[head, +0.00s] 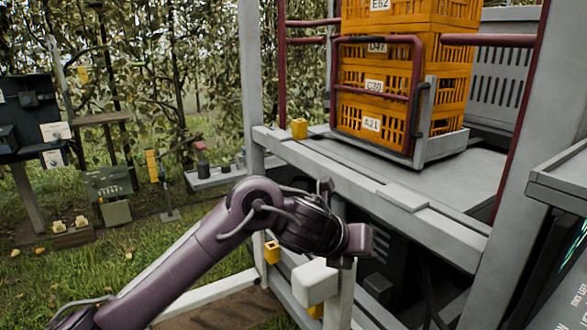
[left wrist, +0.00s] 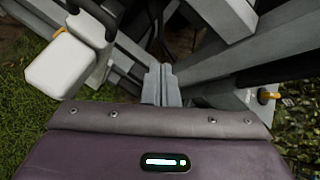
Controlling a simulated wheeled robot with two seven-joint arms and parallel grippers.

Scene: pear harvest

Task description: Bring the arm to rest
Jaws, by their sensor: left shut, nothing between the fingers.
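My left arm (head: 240,222) comes in from the lower left of the head view. It is bent at a purple joint, with its wrist in front of the grey cart frame (head: 345,172). In the left wrist view my left gripper (left wrist: 162,75) shows as two grey fingers close together, shut with nothing between them. The fingers point toward grey frame beams, and whether they touch anything cannot be told. My right gripper is in neither view.
A white block (head: 315,283) is close to my left wrist; it also shows in the left wrist view (left wrist: 62,66). Stacked orange crates (head: 398,85) stand on the cart deck behind a red rail. Grass (head: 130,262) lies open at left, with tool stands and leafy trees behind.

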